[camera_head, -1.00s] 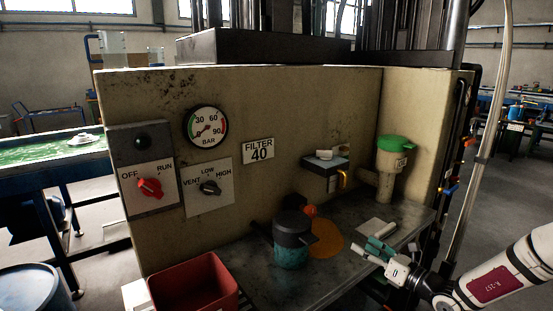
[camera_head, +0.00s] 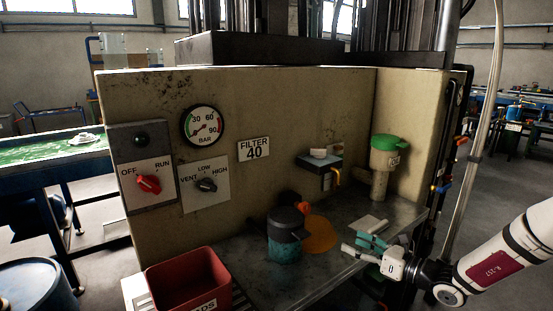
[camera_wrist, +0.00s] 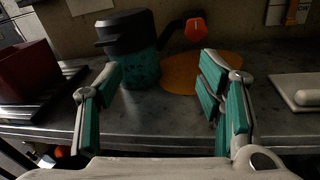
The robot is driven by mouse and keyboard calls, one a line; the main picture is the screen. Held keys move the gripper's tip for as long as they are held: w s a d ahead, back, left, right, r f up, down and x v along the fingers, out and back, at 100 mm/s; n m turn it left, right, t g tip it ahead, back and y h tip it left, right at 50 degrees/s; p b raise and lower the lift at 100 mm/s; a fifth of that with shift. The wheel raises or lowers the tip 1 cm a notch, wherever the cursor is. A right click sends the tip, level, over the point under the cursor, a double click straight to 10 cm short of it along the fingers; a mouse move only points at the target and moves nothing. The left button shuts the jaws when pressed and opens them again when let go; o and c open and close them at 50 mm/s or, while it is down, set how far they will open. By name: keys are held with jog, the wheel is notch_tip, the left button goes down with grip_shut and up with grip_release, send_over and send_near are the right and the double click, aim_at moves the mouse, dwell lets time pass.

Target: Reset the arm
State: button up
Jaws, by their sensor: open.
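My gripper (camera_head: 362,248) is open and empty at the front edge of the metal bench, on the right in the head view. In the wrist view its two teal-padded fingers (camera_wrist: 165,92) stand wide apart with nothing between them. Beyond them on the bench is a teal pot with a dark top (camera_head: 285,236), which also shows in the wrist view (camera_wrist: 135,68). The pot stands apart from the fingers. My white arm comes in from the lower right.
An orange round patch (camera_head: 320,236) lies beside the pot. A red bin (camera_head: 190,284) stands at the front left. A green-lidded container (camera_head: 384,160) is at the back right. A pale flat block (camera_wrist: 297,90) lies right of my gripper. The panel has a gauge (camera_head: 203,125) and knobs.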

jog(key=s+a+r+n+g+h+p, duration=0.1)
jog(key=s+a+r+n+g, duration=0.6)
jog(key=s, duration=0.3)
jog(key=s+a+r+n+g+h+p, duration=0.15)
jog(key=s+a+r+n+g, duration=0.35)
jog(key=s+n, duration=0.5)
jog(key=s+d+r+n+t+h, duration=0.1)
jog(key=s+d+r+n+h, duration=0.2)
jog(key=s, duration=0.4)
jog(key=s+d+r+n+t+h+p, duration=0.1)
jog(key=s+d+r+n+h, duration=0.2)
jog(key=s, duration=0.4)
jog(key=s+d+r+n+t+h+p, duration=0.1)
jog(key=s+d+r+n+h, duration=0.2)
jog(key=s+r+n+h, duration=0.1)
jog(key=s+r+n, duration=0.1)
jog(key=s+n, duration=0.1)
jog(key=s, duration=0.1)
jog(key=shift+s+r+t, duration=0.15)
jog(key=shift+r+t, duration=0.2)
jog(key=shift+t, duration=0.05)
